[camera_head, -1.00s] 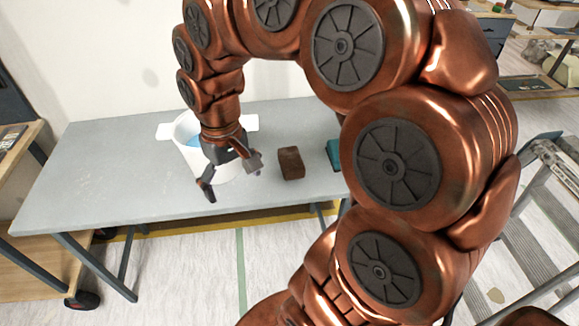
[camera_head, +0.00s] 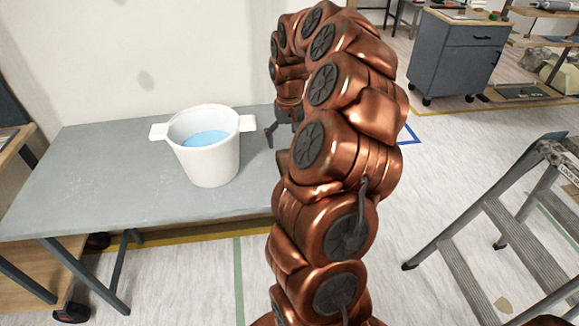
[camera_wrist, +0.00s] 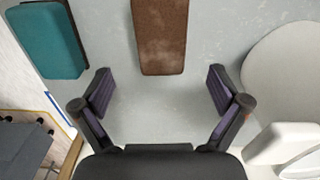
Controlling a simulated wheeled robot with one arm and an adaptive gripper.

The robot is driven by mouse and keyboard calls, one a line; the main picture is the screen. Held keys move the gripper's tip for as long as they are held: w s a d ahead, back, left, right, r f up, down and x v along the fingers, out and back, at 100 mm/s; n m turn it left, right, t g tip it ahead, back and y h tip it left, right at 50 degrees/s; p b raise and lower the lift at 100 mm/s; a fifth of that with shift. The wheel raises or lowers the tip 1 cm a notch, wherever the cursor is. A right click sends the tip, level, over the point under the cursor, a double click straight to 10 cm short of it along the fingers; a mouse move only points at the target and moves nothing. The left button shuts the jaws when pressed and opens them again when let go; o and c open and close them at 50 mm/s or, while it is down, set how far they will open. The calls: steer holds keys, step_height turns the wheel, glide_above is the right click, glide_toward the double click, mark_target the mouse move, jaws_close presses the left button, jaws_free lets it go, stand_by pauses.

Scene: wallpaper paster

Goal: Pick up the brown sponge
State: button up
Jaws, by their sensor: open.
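The brown sponge (camera_wrist: 160,36) is a rectangular block on the grey table, at the top middle of the wrist view. Its upper end is cut off by the frame edge. My gripper (camera_wrist: 160,82) is open and empty. Its two fingers are spread wider than the sponge, and the sponge's near end lies between and just beyond the fingertips in the picture. In the head view my gripper is partly hidden by my arm, with one finger (camera_head: 270,135) showing over the table. The sponge is mostly or wholly hidden behind my arm there.
A white bucket (camera_head: 212,162) with blue liquid stands on the grey table (camera_head: 90,180), and shows right of the sponge in the wrist view (camera_wrist: 287,70). A teal block (camera_wrist: 45,40) lies left of the sponge. A stepladder (camera_head: 490,240) stands at the right.

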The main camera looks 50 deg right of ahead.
mark_target(289, 149)
steer(key=shift+s+a+f+p, duration=0.1)
steer(key=shift+f+p, duration=0.2)
steer(key=shift+f, duration=1.4)
steer(key=shift+a+f+p, duration=0.1)
steer(key=shift+f+p, duration=0.2)
steer(key=shift+f, duration=1.4)
steer(key=shift+c, duration=0.3)
steer(key=c, duration=1.1)
steer(key=shift+r, duration=0.15)
steer(key=shift+r+b, duration=0.45)
steer(key=shift+r, duration=1.25)
steer(key=s+a+r+b, duration=0.1)
steer(key=s+a, duration=0.5)
steer(key=s, duration=0.8)
steer(key=shift+s+r+b, duration=0.2)
steer(key=shift+s+b, duration=0.2)
steer(key=shift+b, duration=0.5)
